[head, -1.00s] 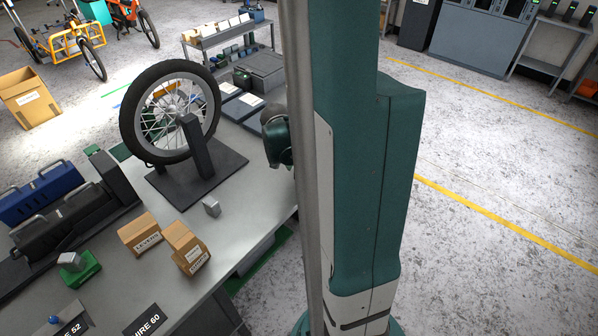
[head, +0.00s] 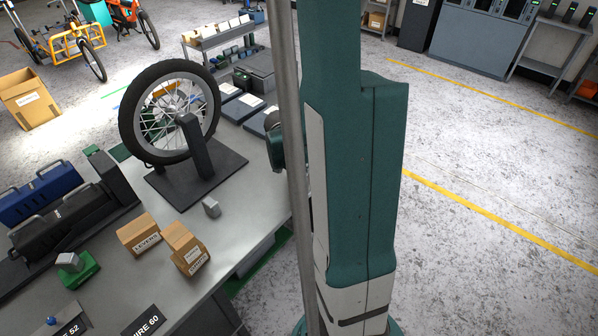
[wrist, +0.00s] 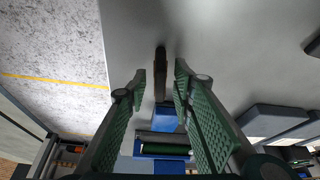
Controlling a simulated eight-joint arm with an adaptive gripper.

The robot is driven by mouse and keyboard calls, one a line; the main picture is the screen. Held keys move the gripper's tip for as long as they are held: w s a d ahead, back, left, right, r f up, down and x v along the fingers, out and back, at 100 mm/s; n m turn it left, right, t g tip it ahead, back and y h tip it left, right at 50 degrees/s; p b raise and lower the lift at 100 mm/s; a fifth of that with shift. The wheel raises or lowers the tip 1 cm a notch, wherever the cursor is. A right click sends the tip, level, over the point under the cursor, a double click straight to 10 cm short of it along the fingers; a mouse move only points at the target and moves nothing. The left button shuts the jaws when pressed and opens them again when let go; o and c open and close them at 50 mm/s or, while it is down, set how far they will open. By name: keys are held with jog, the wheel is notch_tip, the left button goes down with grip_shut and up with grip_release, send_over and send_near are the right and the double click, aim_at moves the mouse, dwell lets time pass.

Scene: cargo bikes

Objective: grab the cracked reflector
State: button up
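My gripper (wrist: 160,82) shows in the wrist view with its two green ribbed fingers apart. A thin upright dark piece with a brown-orange face (wrist: 160,74) is seen nearly edge-on between the fingertips, over the grey bench top (wrist: 215,45). It may be the cracked reflector, but no crack can be made out. A gap shows on each side of it, narrower on the right, and I see no finger clearly touching it. In the head view my own arm and column hide the gripper and this piece.
A spoked wheel (head: 136,142) stands on a dark truing stand (head: 202,165) on the bench (head: 235,215). Small cardboard boxes (head: 137,234), a grey block (head: 211,207) and black and blue cases (head: 62,222) lie nearby. In the wrist view a blue object (wrist: 165,123) lies below the fingertips.

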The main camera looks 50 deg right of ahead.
jog(key=shift+c, duration=0.2)
grip_shut()
jog(key=shift+r, duration=0.15)
jog(key=shift+r+p, duration=0.9)
jog(key=shift+r, duration=3.95)
